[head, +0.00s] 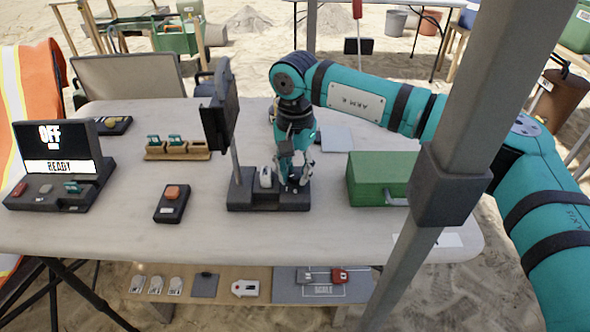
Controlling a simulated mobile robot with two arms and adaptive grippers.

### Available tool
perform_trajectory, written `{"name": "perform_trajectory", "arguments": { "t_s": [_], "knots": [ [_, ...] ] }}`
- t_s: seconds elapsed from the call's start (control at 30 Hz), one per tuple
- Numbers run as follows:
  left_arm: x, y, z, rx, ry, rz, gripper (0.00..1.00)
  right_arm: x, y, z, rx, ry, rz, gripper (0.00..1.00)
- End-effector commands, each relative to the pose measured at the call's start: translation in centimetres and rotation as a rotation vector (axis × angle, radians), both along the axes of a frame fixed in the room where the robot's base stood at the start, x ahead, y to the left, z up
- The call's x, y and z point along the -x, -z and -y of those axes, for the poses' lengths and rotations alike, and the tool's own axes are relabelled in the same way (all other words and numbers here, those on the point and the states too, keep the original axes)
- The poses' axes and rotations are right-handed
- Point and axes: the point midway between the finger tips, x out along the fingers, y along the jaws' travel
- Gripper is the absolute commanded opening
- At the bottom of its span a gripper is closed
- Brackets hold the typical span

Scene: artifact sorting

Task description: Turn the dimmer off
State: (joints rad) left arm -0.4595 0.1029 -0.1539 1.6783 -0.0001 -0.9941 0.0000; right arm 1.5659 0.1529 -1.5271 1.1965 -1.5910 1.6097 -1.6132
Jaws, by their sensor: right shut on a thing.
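A black base (240,193) with an upright dark panel (219,112) on a post stands near the middle of the table. My right gripper (297,181) reaches down onto the right part of this base and is shut on a small part there, which looks like the dimmer knob; the fingers mostly hide it. A white rounded piece (266,178) sits on the base just left of the gripper. At the left, a black console (52,196) has a screen (56,147) reading "OFF" and "READY". My left gripper is not in view.
A green box (381,178) stands right of the gripper. A black block with an orange button (172,201) and a wooden rack (178,154) are to the left. A grey post (440,165) crosses in front of my right arm. A lower shelf (220,284) holds several small items.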

Motion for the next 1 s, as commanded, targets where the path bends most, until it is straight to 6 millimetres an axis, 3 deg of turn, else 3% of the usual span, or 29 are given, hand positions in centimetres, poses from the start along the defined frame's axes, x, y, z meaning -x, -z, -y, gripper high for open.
{"name": "perform_trajectory", "arguments": {
  "t_s": [1.0],
  "knots": [
    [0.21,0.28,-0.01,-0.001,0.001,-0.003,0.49,-0.10,-0.21,-0.05,-0.002,-0.937,0.005,0.00]
  ]
}}
